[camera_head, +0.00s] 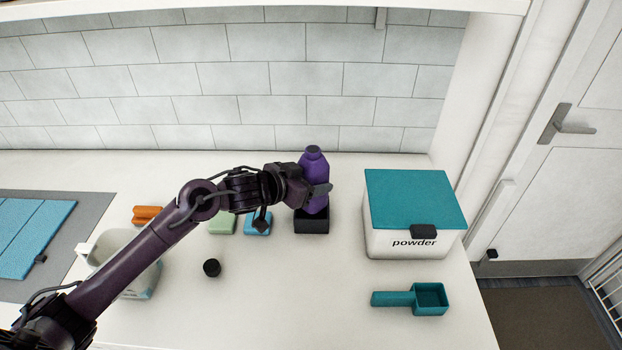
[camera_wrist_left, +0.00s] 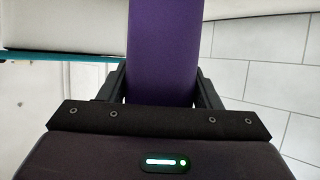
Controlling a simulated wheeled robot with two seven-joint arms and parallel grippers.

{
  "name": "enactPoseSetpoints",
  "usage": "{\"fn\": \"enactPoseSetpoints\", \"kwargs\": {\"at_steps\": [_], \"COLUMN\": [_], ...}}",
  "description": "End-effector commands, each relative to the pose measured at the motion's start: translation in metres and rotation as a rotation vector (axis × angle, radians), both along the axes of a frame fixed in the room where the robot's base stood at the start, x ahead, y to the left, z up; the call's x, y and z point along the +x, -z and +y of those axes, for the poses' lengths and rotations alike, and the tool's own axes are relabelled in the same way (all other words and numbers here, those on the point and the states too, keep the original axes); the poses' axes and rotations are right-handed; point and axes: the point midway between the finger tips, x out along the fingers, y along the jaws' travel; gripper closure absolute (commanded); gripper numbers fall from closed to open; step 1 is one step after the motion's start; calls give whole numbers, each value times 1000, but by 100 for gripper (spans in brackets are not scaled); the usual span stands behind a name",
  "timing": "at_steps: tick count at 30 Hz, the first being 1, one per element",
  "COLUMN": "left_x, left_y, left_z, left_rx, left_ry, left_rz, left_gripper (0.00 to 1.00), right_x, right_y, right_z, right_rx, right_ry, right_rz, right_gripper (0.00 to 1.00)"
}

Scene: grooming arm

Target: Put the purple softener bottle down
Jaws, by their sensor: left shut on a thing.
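The purple softener bottle (camera_head: 315,178) stands upright with a dark cap, at the back middle of the counter. Its lower end is at the small black square holder (camera_head: 311,222); I cannot tell whether it rests in it or hangs just above. My left gripper (camera_head: 312,190) is shut on the bottle's body from the left side. In the left wrist view the purple bottle (camera_wrist_left: 163,50) fills the space between the two dark fingers (camera_wrist_left: 160,92). My right gripper is not in view.
A white powder box (camera_head: 400,243) with a teal lid stands to the right. A teal scoop (camera_head: 430,297) lies before it. A black cap (camera_head: 212,267), blue block (camera_head: 257,224), green block (camera_head: 222,224) and orange item (camera_head: 146,214) lie left. The front middle counter is clear.

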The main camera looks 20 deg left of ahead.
Motion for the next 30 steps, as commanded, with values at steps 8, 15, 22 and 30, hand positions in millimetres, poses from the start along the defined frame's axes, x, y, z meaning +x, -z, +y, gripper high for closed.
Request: {"fn": "enactPoseSetpoints", "kwargs": {"at_steps": [8, 15, 22, 30], "left_x": [0, 0, 0, 0], "left_y": [3, 11, 10, 5], "left_z": [0, 0, 0, 0], "left_rx": [-4, -2, -1, 0], "left_ry": [-1, -1, 0, 0], "left_rz": [-3, 0, 0, -1], "left_gripper": [94, 41, 20, 20], "right_x": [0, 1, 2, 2], "right_y": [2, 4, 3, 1], "right_z": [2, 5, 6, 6], "right_rx": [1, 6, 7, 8], "right_ry": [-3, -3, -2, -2], "right_rz": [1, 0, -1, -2], "right_gripper": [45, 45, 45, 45]}}
